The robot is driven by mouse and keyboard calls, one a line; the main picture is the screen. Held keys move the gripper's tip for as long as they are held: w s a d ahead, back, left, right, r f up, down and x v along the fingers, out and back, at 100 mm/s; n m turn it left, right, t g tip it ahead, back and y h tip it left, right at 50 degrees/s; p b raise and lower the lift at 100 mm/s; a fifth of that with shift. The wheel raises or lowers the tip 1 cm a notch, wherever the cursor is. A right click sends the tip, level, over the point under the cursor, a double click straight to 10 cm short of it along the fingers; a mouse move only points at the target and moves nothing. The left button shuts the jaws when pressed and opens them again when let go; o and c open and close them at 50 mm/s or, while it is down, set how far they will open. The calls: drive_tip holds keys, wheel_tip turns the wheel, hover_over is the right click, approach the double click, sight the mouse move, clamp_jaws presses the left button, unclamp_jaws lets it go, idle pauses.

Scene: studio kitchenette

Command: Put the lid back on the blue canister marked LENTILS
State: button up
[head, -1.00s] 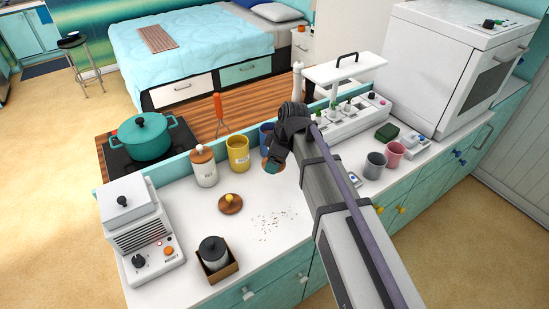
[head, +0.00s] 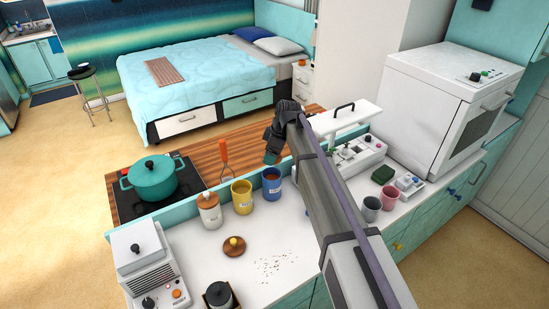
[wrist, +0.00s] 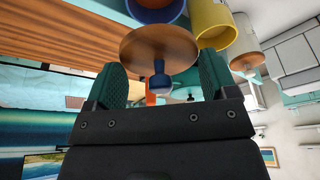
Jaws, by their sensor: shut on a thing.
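The blue canister (head: 272,187) stands open on the counter, with brown contents showing; its label is too small to read. It also shows at the top edge of the wrist view (wrist: 155,14). My gripper (head: 272,157) is raised just above and behind the canister's mouth in the head view. In the wrist view my gripper (wrist: 158,82) is shut on the blue knob of a round wooden lid (wrist: 158,45). The lid is apart from the counter and appears off the canister.
An open yellow canister (head: 242,198) stands left of the blue one, then a white canister (head: 209,212) with its lid on. A yellow-knobbed wooden lid (head: 234,246) and scattered crumbs (head: 278,263) lie on the counter. An orange-handled utensil (head: 224,152) stands behind.

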drive_tip(key=shift+f+b, duration=3)
drive_tip(key=shift+f, duration=0.15)
drive_tip(key=shift+f, duration=0.15)
drive_tip(key=o, duration=0.8)
wheel_tip(320, 180, up, 7)
drive_tip(key=p, duration=0.7)
clamp_jaws()
